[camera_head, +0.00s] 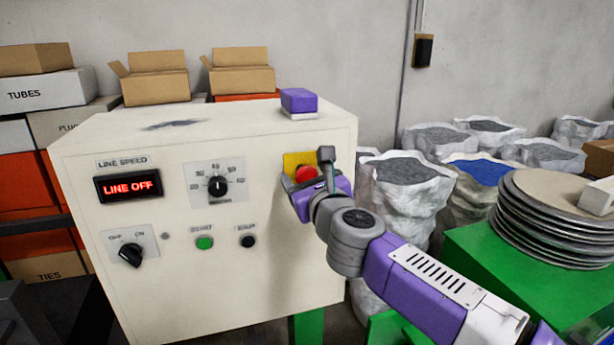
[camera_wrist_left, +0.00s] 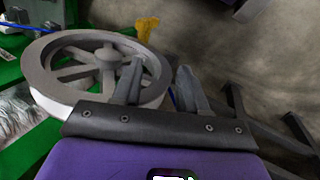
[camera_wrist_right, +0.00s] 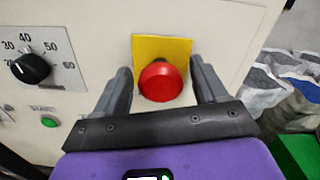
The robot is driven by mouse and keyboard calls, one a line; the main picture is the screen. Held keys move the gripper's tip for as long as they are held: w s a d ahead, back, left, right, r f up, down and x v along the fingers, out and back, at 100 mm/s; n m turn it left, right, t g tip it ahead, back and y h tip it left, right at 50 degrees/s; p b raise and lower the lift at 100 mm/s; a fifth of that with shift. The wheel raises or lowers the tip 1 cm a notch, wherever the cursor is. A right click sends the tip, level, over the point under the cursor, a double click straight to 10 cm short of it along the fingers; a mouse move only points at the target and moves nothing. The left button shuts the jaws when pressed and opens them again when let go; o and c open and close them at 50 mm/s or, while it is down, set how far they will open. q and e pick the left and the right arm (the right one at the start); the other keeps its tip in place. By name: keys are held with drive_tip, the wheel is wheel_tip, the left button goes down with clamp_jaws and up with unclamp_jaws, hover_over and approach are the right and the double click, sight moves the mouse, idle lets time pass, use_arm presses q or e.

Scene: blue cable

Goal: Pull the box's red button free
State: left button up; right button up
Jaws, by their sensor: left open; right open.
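The red button (camera_head: 306,174) sits on a yellow plate (camera_head: 291,160) on the front of the cream control box (camera_head: 140,290). In the right wrist view the red button (camera_wrist_right: 160,82) shows as a round knob in front of the yellow plate (camera_wrist_right: 150,46). My right gripper (camera_head: 307,181) is at the button. Its fingers (camera_wrist_right: 162,85) are open, one on each side of the knob, with a visible gap on both sides. My left gripper (camera_wrist_left: 158,85) is open and empty, away from the box, with a grey spoked wheel beyond it.
The box's display (camera_head: 130,186) reads LINE OFF. A dial (camera_head: 217,186), a switch (camera_head: 131,254), a green button (camera_head: 204,243) and a black button (camera_head: 247,241) share its front. White sacks (camera_head: 405,190) and a green stand with stacked discs (camera_head: 550,225) are at the right.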

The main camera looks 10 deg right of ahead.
drive_tip(key=s, duration=0.7)
drive_tip(key=shift+s+d, duration=0.25)
drive_tip(key=shift+d, duration=0.2)
